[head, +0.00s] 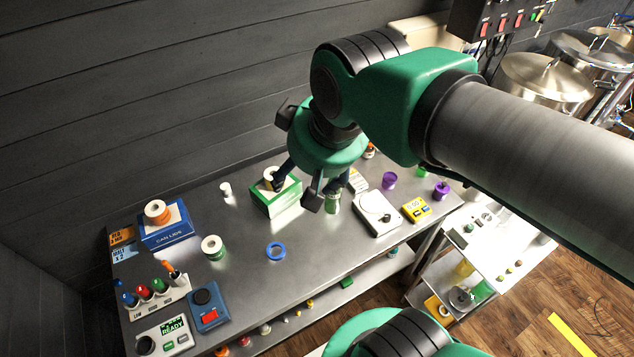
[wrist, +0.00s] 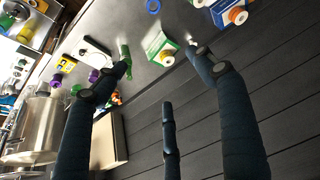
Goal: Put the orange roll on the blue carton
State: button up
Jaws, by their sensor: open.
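The orange roll (head: 157,211) lies flat on top of the blue carton (head: 168,238), marked CAN LIDS, at the left back of the steel bench. Both also show at the top right of the wrist view, the orange roll (wrist: 238,15) on the blue carton (wrist: 219,10). My gripper (head: 311,190) is above the bench's middle back, well to the right of the blue carton. Its dark fingers are spread and nothing is between them; the wrist view shows my gripper (wrist: 163,75) open too. One finger partly covers the green-and-white carton in the head view.
A green roll (head: 213,249) and blue ring (head: 276,251) lie in front. A bottle rack (head: 157,300) stands front left. A scale (head: 378,214) and purple cup (head: 390,180) are right. The bench's front middle is clear.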

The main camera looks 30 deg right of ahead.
jog(key=s, duration=0.1)
jog(key=s+f, duration=0.1)
jog(key=s+d, duration=0.1)
jog(key=shift+f+m, duration=0.2)
jog(key=shift+m, duration=0.2)
notch_tip(320, 180, down, 8)
jog(key=b, duration=0.8)
jog(key=shift+f, duration=0.2)
